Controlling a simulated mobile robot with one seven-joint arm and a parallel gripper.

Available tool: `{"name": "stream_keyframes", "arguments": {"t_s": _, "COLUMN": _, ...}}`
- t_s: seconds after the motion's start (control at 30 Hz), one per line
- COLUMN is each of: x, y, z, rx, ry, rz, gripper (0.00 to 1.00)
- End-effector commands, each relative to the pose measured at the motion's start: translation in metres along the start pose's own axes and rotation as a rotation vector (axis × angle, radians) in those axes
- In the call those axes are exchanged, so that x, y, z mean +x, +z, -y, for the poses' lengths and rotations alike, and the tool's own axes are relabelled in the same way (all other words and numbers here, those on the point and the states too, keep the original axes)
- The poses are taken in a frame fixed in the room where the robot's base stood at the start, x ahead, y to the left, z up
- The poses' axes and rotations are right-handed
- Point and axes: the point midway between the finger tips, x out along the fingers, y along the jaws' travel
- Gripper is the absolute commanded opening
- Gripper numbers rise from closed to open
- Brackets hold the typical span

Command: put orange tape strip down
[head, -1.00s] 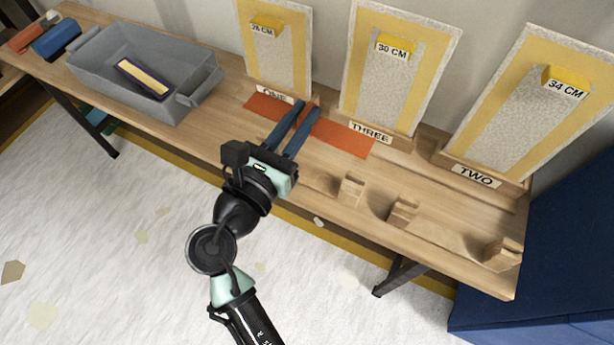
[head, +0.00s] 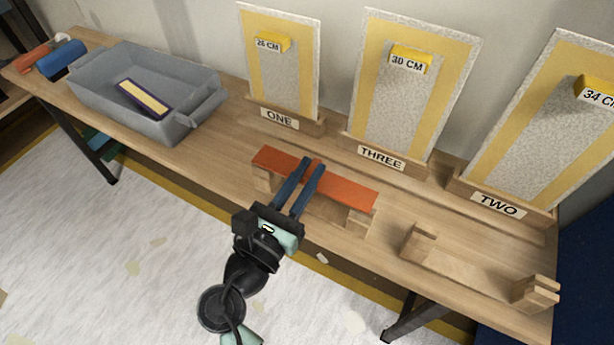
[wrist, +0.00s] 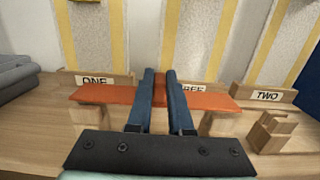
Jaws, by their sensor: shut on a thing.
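The orange tape strip (head: 347,187) is flat and level across the tops of two wooden blocks, a left block (head: 264,180) and a right block (head: 360,217), near the bench's front edge. I cannot tell whether it rests on them or hangs just above. My gripper (head: 311,164) is shut on the strip near its middle, its blue fingers reaching across it. In the wrist view the strip (wrist: 105,95) sticks out on both sides of the fingers (wrist: 160,74), over the two blocks. The fingers hide its middle part.
A second, empty pair of wooden blocks (head: 420,243) stands to the right. Boards labelled ONE (head: 280,118), THREE (head: 381,158) and TWO (head: 498,204) stand along the back. A grey bin (head: 190,122) holding a purple-edged yellow piece (head: 145,98) is at left.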

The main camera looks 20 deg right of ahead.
Motion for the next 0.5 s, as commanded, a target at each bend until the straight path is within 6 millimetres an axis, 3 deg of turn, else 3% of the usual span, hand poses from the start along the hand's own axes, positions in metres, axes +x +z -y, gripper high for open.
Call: {"name": "stream_keyframes", "arguments": {"t_s": 0.5, "x": -0.001, "y": -0.009, "z": 0.000, "rx": 0.000, "ry": 0.000, "rz": 0.000, "gripper": 0.00}}
